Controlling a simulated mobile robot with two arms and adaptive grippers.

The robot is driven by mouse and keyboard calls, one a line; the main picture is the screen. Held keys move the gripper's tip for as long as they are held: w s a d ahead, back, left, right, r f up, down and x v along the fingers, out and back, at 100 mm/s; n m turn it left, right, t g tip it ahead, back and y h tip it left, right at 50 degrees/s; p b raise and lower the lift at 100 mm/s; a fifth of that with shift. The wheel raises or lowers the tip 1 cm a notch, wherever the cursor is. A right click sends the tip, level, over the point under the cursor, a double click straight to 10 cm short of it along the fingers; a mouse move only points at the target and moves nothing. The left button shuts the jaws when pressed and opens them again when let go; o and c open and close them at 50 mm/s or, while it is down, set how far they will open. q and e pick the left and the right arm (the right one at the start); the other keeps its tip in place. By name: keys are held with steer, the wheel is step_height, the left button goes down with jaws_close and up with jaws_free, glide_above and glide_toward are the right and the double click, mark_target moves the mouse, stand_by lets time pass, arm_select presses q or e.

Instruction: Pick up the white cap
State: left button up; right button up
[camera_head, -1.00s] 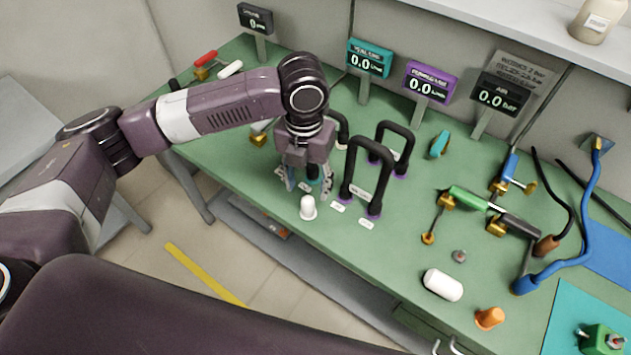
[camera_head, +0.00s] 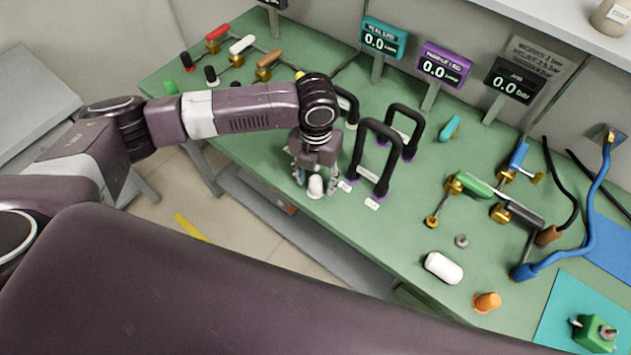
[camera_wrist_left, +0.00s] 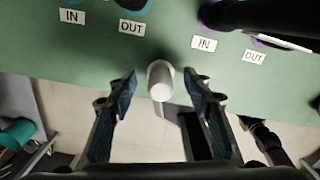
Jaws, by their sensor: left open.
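The white cap (camera_head: 316,187) stands upright near the front edge of the green bench. In the left wrist view the cap (camera_wrist_left: 160,81) is between the two open fingers, with a gap on each side. My left gripper (camera_head: 316,184) points down over the cap; its fingers (camera_wrist_left: 160,88) are open and do not touch it. A white cylinder (camera_head: 443,267) lies on the bench farther right. My right gripper is not in view.
Black tube loops (camera_head: 374,160) stand close to the right of my left gripper, with IN and OUT labels by them. Valves with coloured handles (camera_head: 242,44) are at the back left. An orange cap (camera_head: 486,302) stands at the front right. The bench edge is close to the white cap.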

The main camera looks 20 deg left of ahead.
mark_target(316, 178)
arm_select(q)
steer(key=c, duration=1.1)
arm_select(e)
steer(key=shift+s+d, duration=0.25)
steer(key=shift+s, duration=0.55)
arm_select(q)
steer(key=shift+r, duration=0.1)
step_height(316, 178, up, 20)
steer(key=shift+f+b, duration=0.1)
steer(key=shift+b, duration=0.9)
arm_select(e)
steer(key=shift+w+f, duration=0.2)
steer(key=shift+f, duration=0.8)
